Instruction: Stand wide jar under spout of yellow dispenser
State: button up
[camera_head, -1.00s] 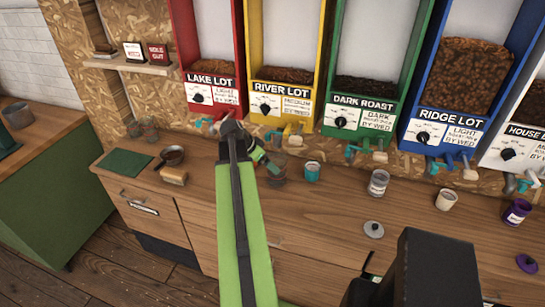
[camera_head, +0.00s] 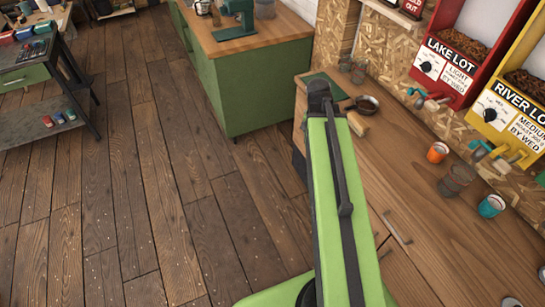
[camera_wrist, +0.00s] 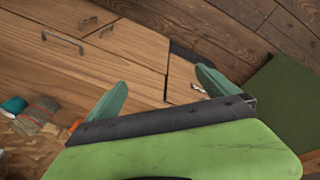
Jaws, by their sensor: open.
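The yellow dispenser (camera_head: 494,111), labelled River Lot, stands at the right edge, partly cut off. Its spout (camera_head: 492,151) hangs low over the back of the counter. A wide clear glass jar (camera_head: 455,182) stands upright on the counter in front of that spout, between an orange cup (camera_head: 437,152) and a teal cup (camera_head: 491,205). The jar also shows at the lower left of the wrist view (camera_wrist: 37,115). My gripper (camera_wrist: 160,92) is open and empty, well apart from the jar. In the head view its fingers are hidden behind my arm.
The red dispenser (camera_head: 462,55) stands left of the yellow one. A dark pan (camera_head: 367,104), two small glasses (camera_head: 352,67) and a green mat (camera_head: 322,85) are at the counter's far end. A green cabinet (camera_head: 245,90) stands beyond. Open floor (camera_head: 150,190) lies left.

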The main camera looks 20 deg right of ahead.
jog(key=a+f+n+y+b, duration=0.1)
jog(key=a+n, duration=0.4)
jog(key=a, duration=0.8)
jog(key=w+a+f+n+y+b, duration=0.1)
jog(key=a+n, duration=0.4)
jog(key=a, duration=0.8)
notch_tip(320, 180, down, 2)
jog(key=shift+w+a+f+y+b, duration=0.1)
jog(key=shift+w+a+y+b, duration=0.15)
jog(key=shift+b, duration=0.5)
jog(key=shift+d+r+p, duration=0.1)
jog(key=shift+r+p, duration=0.25)
jog(key=shift+r, duration=0.05)
